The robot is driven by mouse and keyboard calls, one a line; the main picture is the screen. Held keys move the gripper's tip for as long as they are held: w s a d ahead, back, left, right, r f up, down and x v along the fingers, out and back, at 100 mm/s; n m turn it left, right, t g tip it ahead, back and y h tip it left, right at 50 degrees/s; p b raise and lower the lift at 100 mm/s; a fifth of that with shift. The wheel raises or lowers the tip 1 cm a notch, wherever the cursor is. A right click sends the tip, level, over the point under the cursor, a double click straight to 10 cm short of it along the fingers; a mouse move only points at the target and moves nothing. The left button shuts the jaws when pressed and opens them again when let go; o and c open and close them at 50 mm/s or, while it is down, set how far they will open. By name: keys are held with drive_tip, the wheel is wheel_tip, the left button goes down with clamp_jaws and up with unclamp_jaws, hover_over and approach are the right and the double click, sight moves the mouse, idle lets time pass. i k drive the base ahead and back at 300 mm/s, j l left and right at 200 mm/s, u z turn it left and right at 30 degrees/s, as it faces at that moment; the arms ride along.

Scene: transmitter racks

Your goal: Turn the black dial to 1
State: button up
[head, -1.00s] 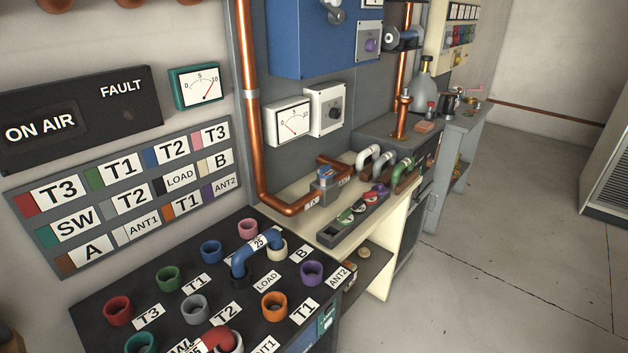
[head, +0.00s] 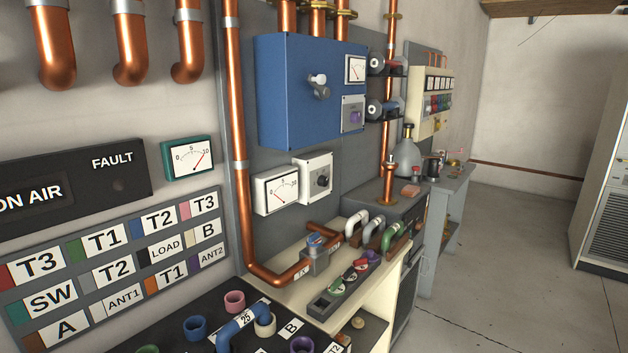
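A black dial (head: 322,181) sits on a white square plate (head: 310,165) on the grey wall panel, right of a white meter. Its markings are too small to read. A purple knob (head: 355,117) sits on a grey plate at the lower right of the blue cabinet. My gripper is not in view.
A copper pipe (head: 236,120) runs down the wall left of the dial and bends right along the cream bench (head: 290,291). A black patch panel (head: 190,310) with coloured sockets and a blue U-link (head: 240,322) stands in front. Open floor (head: 500,270) lies to the right.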

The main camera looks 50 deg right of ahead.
sight(323, 182)
drive_tip(key=i+l, duration=0.1)
drive_tip(key=l, duration=0.85)
drive_tip(key=i+l, duration=0.15)
drive_tip(key=l, duration=0.3)
drive_tip(key=u, duration=0.05)
